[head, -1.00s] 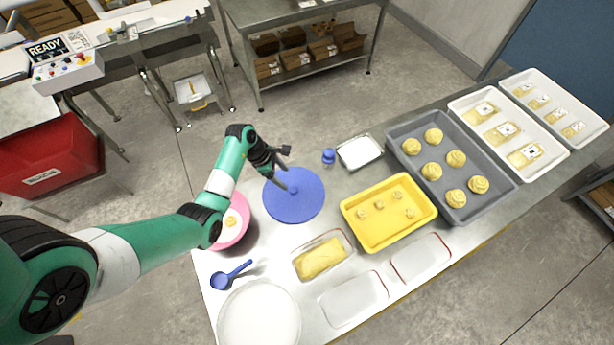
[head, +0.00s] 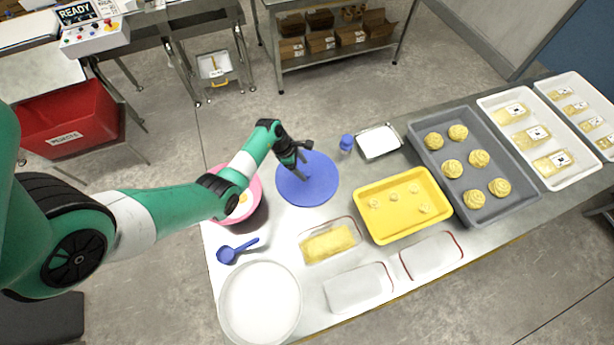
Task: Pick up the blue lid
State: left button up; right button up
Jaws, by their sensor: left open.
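The blue lid (head: 318,192) is a flat round disc lying on the steel table, left of the yellow tray. My left gripper (head: 306,161) is open over the far part of the lid, one finger pointing down towards its middle. The lid's central knob is hard to make out behind that finger. I cannot tell whether the finger touches the lid. My right gripper is not in view.
A pink bowl (head: 250,205) stands left of the lid, partly under my arm. A blue scoop (head: 236,251), a white round tub (head: 260,303) and a clear container with yellow dough (head: 328,243) are nearer. A small blue-capped item (head: 346,143) and the yellow tray (head: 378,236) stand to the right.

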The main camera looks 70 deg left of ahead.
aim_at(307, 175)
pick_arm(q)
jog(key=x, duration=0.2)
jog(key=shift+w+d+f+b, duration=0.1)
jog(key=shift+w+f+b, duration=0.05)
jog(key=shift+f+b, duration=0.2)
jog(key=shift+r, duration=0.1)
jog(key=shift+c, duration=0.3)
grip_shut()
